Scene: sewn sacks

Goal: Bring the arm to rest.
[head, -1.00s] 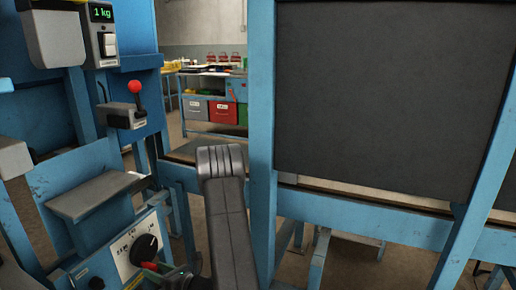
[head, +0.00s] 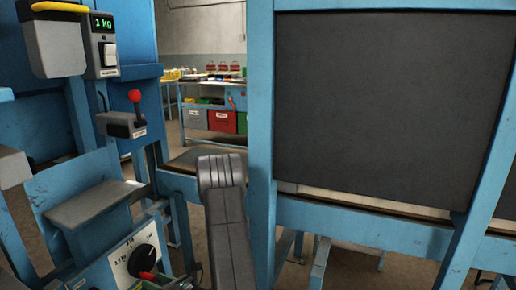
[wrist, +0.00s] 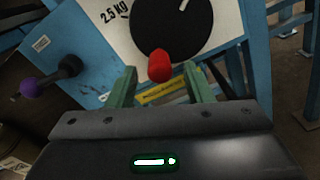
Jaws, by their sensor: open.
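My gripper (wrist: 160,88) shows in the wrist view with its two green fingers apart and nothing between them. A red knob tip (wrist: 160,66) shows just beyond the fingertips, below a black dial (wrist: 180,25) on a white panel; I cannot tell whether the fingers touch anything. My arm (head: 228,220) rises at the lower middle of the head view. In the head view the dial (head: 142,260) and the red tip (head: 148,276) are at the lower left, and my gripper is hard to make out there.
A blue machine with a display reading 1 kg (head: 103,22), a red-topped lever (head: 135,97) and a grey shelf (head: 95,204) stands at left. A dark panel (head: 390,100) in a blue frame fills the right. A purple-knobbed lever (wrist: 70,66) shows in the wrist view.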

